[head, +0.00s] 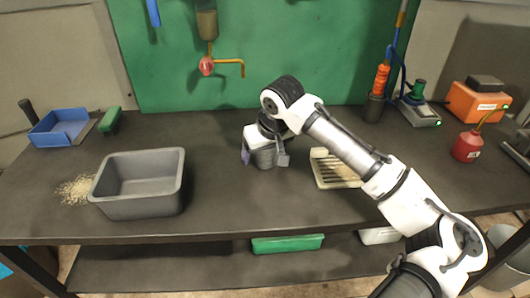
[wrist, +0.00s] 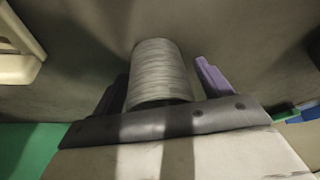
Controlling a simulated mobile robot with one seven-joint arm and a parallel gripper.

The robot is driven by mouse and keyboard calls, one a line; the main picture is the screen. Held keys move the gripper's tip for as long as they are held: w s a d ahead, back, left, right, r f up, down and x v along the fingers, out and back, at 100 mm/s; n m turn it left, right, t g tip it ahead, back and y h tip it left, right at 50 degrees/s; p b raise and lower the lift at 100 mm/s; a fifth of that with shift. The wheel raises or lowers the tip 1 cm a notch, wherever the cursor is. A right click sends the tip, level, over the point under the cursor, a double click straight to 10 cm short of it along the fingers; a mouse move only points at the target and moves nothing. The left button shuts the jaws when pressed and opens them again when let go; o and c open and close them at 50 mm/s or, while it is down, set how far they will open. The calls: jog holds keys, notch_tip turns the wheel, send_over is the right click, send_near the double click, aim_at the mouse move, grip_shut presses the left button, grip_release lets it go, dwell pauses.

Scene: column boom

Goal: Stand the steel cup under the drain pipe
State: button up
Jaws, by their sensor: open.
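The grey ribbed steel cup (head: 264,157) stands on the dark bench near the middle, and it also shows in the wrist view (wrist: 159,72). My gripper (head: 265,160) is open, reaching down over the cup, with one finger on either side of it. In the wrist view my gripper (wrist: 163,82) has the cup between its fingers; I cannot tell whether they touch it. The orange drain pipe (head: 230,62) with a red valve sticks out of the green back panel, its end bent down. The cup is lower and slightly right of that end in the head view.
A grey bin (head: 140,205) stands to the left, with spilled grains (head: 76,189) beside it. A cream slatted tray (head: 325,172) lies just right of my gripper. A red oil can (head: 467,146) and orange box (head: 478,102) are far right. Bench between bin and cup is clear.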

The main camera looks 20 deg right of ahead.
jog(key=c, duration=1.1)
jog(key=shift+c, duration=0.4)
jog(key=shift+r, duration=0.15)
